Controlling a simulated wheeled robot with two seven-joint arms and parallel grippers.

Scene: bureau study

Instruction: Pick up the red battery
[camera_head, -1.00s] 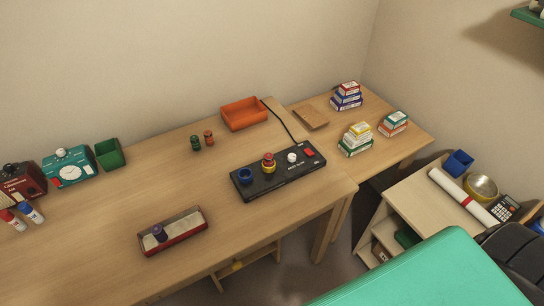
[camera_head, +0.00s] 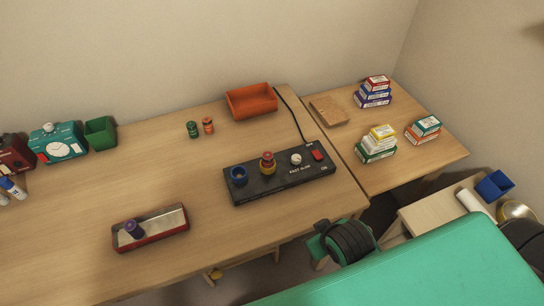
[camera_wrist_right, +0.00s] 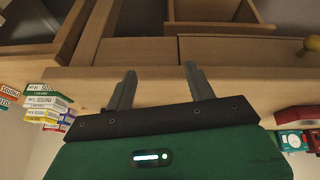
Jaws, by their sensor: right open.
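A small red cylinder (camera_head: 208,125), which looks like the red battery, stands upright on the desk beside a similar green one (camera_head: 193,129). Another red-topped piece (camera_head: 267,162) stands in a yellow ring on the black device (camera_head: 295,178); I cannot tell whether it is a battery. My right gripper shows in the wrist view (camera_wrist_right: 160,88) with its two fingers apart and nothing between them. In the head view its green and black wrist part shows at the desk's front edge, well apart from the red cylinder, fingertips hidden. My left gripper is not in view.
An orange tray (camera_head: 251,102) stands behind the device. A red tray (camera_head: 152,234) with a purple cylinder (camera_head: 133,229) lies at the front left. A green bin (camera_head: 101,133) and a teal clock (camera_head: 59,145) stand left. Stacked boxes (camera_head: 374,92) are on the right table.

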